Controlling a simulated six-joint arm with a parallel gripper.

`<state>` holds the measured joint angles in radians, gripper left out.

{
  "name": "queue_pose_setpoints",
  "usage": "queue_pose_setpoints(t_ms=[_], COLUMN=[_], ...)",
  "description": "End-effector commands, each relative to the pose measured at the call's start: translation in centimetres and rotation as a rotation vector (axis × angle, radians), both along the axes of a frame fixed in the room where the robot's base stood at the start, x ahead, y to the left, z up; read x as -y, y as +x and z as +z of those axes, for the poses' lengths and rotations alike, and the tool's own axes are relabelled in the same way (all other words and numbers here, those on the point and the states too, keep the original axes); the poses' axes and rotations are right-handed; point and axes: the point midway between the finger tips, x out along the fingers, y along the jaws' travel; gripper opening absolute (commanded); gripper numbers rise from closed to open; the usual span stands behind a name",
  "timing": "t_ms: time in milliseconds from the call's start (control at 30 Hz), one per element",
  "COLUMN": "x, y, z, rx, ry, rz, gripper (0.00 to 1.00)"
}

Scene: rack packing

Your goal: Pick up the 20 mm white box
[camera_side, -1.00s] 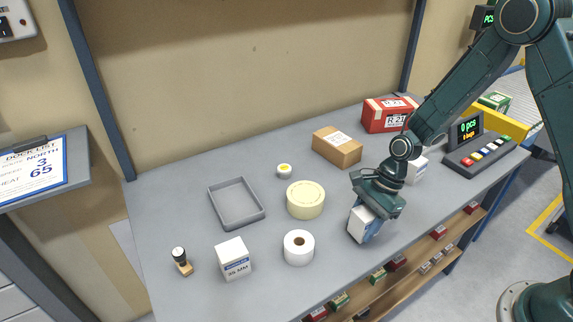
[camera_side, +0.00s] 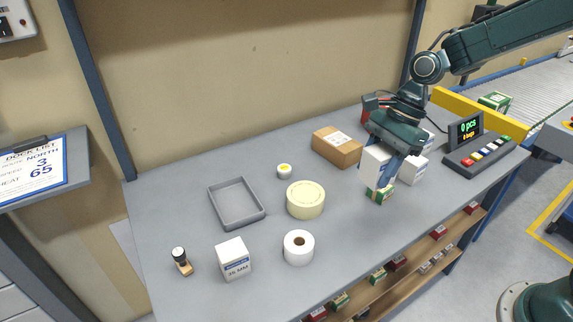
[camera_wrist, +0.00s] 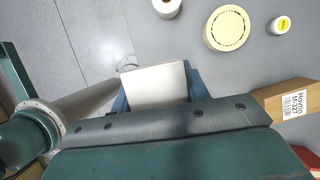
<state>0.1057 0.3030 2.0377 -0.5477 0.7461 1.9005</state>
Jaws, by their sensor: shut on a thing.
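My gripper (camera_side: 388,162) is shut on a white box (camera_side: 374,165) and holds it up above the table. The box's size label cannot be read. In the wrist view the white box (camera_wrist: 155,84) sits between the blue fingers of my gripper (camera_wrist: 157,88). A second white box (camera_side: 413,170) stands on the table just right of the held one, partly hidden by my gripper.
A green box (camera_side: 380,194) stands below the held box. A brown carton (camera_side: 337,148) and a mostly hidden red box (camera_side: 368,103) are behind. Tape roll (camera_side: 305,199), paper roll (camera_side: 298,247), grey tray (camera_side: 237,222) and stamp (camera_side: 181,262) lie left. A keypad console (camera_side: 480,150) stands right.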

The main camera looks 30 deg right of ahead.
Motion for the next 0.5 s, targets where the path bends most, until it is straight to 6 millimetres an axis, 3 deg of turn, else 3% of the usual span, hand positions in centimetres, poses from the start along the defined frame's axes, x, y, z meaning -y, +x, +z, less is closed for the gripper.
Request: queue_pose_setpoints(t_ms=[200,500], x=[0.00,0.00], y=[0.01,-0.01], z=[1.35,1.47], rx=[0.001,0.001], ry=[0.000,0.000], rz=[0.001,0.001], gripper=[0.18,0.18])
